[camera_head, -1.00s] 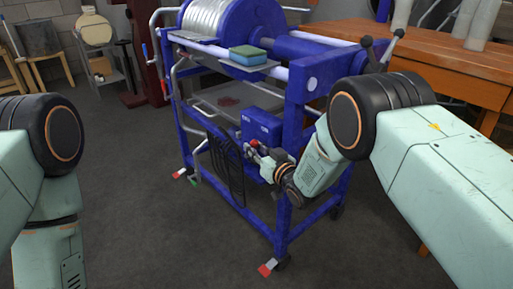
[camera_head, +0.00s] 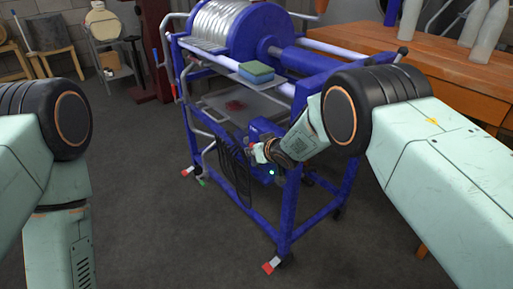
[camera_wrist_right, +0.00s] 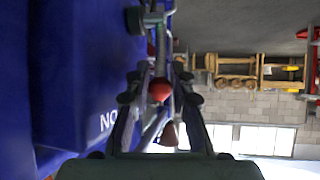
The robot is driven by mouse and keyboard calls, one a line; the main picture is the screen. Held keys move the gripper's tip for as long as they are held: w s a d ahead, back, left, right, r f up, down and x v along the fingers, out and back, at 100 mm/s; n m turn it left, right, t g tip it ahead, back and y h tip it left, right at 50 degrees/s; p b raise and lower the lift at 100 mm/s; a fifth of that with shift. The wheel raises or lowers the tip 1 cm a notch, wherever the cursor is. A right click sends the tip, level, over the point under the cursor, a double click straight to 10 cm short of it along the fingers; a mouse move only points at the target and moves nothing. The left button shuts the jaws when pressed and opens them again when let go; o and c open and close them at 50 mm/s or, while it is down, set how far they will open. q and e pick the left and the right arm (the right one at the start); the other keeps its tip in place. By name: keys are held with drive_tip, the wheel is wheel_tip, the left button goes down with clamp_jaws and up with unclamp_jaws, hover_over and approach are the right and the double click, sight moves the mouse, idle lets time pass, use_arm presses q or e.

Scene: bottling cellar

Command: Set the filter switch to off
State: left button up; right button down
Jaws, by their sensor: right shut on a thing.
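The filter machine (camera_head: 290,226) is a blue wheeled frame with a pale ribbed drum on top. Its blue switch box (camera_head: 262,127) sits on the front side, partly hidden behind my right wrist. My right gripper (camera_head: 256,152) is at the front of this box. In the right wrist view, my right gripper (camera_wrist_right: 158,92) is shut around a red knob (camera_wrist_right: 160,89), which looks like the switch's handle. Part of the box's white lettering (camera_wrist_right: 108,121) shows at left there. A small green-blue light (camera_head: 271,172) shows below my wrist. My left gripper is out of view.
A blue and yellow-green sponge (camera_head: 256,72) lies on the machine's upper shelf. A tray (camera_head: 240,103) with a dark red stain sits below it. A wooden table (camera_head: 450,85) with bottles stands at right. The floor at front left is clear.

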drive_tip(key=shift+s+f, duration=0.1)
drive_tip(key=shift+f, duration=0.1)
drive_tip(key=c, duration=1.4)
unclamp_jaws()
drive_tip(key=shift+r, duration=0.1)
drive_tip(key=v, duration=1.1)
drive_tip(key=shift+s+r, duration=0.25)
drive_tip(key=shift+r, duration=0.1)
drive_tip(key=shift+d, duration=0.1)
drive_tip(key=shift+c, duration=0.2)
